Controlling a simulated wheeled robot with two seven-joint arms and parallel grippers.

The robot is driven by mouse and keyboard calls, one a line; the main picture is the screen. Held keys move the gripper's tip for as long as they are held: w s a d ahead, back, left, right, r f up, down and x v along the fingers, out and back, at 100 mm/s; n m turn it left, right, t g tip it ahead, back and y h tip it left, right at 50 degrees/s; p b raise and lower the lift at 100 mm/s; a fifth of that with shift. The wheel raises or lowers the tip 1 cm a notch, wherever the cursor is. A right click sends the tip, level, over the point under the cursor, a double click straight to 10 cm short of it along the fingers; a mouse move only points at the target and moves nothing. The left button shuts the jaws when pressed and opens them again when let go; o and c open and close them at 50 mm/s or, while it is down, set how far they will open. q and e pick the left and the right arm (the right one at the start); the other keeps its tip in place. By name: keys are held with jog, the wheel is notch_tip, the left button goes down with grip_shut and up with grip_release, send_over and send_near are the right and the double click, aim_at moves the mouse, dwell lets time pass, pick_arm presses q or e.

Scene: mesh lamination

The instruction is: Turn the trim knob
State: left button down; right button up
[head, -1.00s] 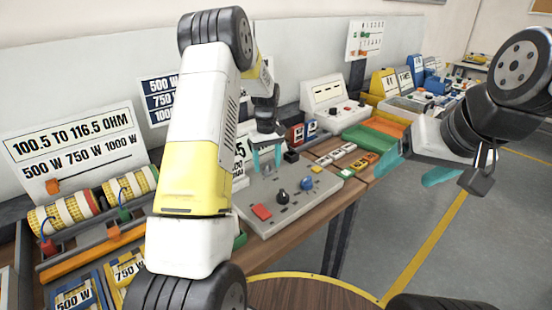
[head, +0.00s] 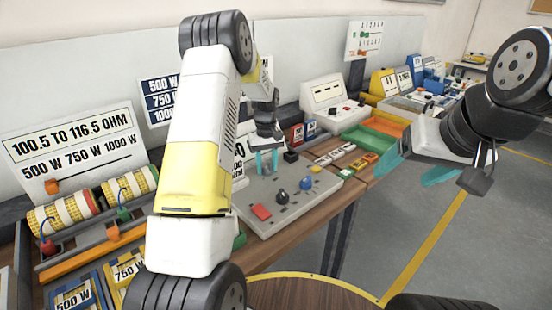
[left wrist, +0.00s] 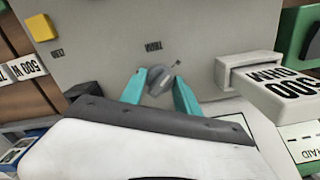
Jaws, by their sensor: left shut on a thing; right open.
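The grey trim knob (left wrist: 160,80), with a pointer, stands on the grey control panel (left wrist: 105,50) beside an upside-down label that seems to read TRIM. In the left wrist view my left gripper (left wrist: 160,88) has one teal finger on each side of the knob, shut on it. In the head view my left gripper (head: 267,162) is low over the back of the panel (head: 250,198), and its fingers hide the knob. My right gripper (head: 404,178) is open and empty at the right, over the floor beyond the table's edge.
The panel also carries a red button (head: 261,212), a black knob (head: 282,196) and a blue knob (head: 306,183). Green and orange trays (head: 370,139) lie further right.

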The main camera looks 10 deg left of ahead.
aim_at(267, 165)
pick_arm(q)
jog(key=shift+m, duration=0.3)
jog(key=c, duration=0.9)
grip_release()
jog(key=shift+r, duration=3.95)
